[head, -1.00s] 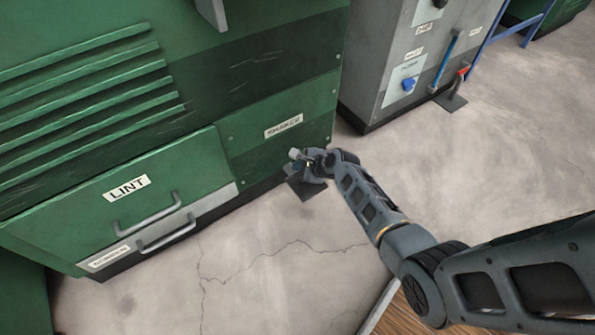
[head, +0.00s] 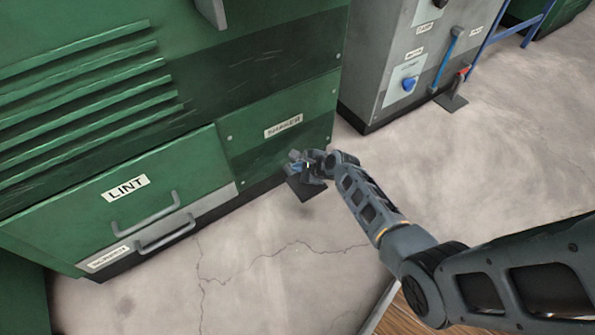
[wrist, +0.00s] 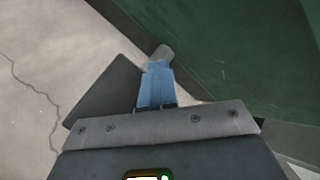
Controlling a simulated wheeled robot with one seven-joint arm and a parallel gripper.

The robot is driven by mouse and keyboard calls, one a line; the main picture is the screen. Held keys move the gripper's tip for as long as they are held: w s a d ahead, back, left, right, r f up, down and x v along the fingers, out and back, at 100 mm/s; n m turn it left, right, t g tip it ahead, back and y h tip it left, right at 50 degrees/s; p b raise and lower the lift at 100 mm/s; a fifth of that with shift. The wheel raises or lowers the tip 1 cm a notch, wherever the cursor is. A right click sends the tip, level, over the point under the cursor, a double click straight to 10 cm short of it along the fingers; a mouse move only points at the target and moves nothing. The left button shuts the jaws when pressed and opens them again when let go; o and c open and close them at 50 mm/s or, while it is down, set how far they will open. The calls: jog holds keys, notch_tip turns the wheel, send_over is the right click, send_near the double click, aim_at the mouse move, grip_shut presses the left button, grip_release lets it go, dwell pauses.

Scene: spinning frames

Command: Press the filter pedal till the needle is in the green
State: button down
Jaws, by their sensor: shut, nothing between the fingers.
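My gripper (head: 297,166) is low beside the green machine's lower right corner, above a dark floor plate (head: 308,193). In the wrist view, my gripper's blue fingers (wrist: 156,84) are together with nothing between them. They reach over the dark plate (wrist: 104,88), which lies on the floor. A grey rounded piece (wrist: 162,52) shows at their far end; I cannot tell whether it belongs to a pedal. My gripper hides most of what is on the plate, and contact is unclear. The panel label (head: 284,126) above seems to read SHAKER. No gauge needle is visible.
The green machine (head: 270,70) has a LINT drawer (head: 125,187) with handles at the left. A grey cabinet (head: 375,65) carries a blue knob (head: 409,84). A red-topped pedal (head: 462,74) stands beside it on a dark plate. Cracked concrete floor (head: 255,230) lies clear in front.

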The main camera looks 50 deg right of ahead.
jog(key=shift+s+f+b, duration=0.1)
jog(key=shift+f+b, duration=0.3)
jog(key=shift+f, duration=0.35)
dwell(0.8)
jog(key=shift+r+p, duration=1.4)
jog(key=shift+p, duration=0.05)
jog(key=shift+r, duration=0.15)
notch_tip(320, 180, up, 5)
jog(key=p, duration=0.5)
